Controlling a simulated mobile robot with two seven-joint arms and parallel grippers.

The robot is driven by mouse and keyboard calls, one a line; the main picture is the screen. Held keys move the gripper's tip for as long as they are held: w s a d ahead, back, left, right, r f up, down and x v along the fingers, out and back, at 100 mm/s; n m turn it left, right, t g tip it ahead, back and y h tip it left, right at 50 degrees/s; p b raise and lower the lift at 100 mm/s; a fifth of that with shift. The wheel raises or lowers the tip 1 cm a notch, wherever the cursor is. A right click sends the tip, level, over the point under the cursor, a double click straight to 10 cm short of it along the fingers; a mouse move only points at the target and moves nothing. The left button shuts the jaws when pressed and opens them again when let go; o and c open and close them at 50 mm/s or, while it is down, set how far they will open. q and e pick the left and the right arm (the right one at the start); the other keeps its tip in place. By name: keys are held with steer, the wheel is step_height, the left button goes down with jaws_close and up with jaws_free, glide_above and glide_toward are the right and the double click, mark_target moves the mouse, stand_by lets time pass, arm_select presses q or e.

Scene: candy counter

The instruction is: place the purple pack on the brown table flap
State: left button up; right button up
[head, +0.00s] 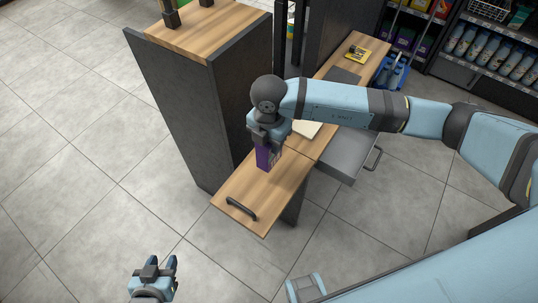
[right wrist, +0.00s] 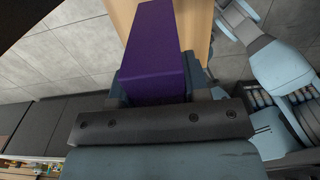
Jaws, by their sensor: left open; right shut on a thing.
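The purple pack (head: 265,159) is upright in my right gripper (head: 267,143), over the rear part of the brown table flap (head: 262,193). I cannot tell whether its lower end touches the wood. In the right wrist view the purple pack (right wrist: 155,52) extends from the jaws, with part of the brown flap (right wrist: 196,22) behind it. My right gripper is shut on the pack. My left gripper (head: 158,264) is open and empty, low at the bottom left, away from the flap.
A black handle (head: 241,208) sits on the flap's front part. A tall dark cabinet (head: 187,104) stands left of the flap. Behind are a pale item (head: 306,129) on the counter and an open grey drawer (head: 349,158). Bare flap lies between pack and handle.

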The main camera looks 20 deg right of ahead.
mark_target(269, 158)
step_height(269, 158, down, 7)
steer(key=shift+f, duration=0.25)
steer(key=shift+f, duration=0.1)
steer(key=o, duration=1)
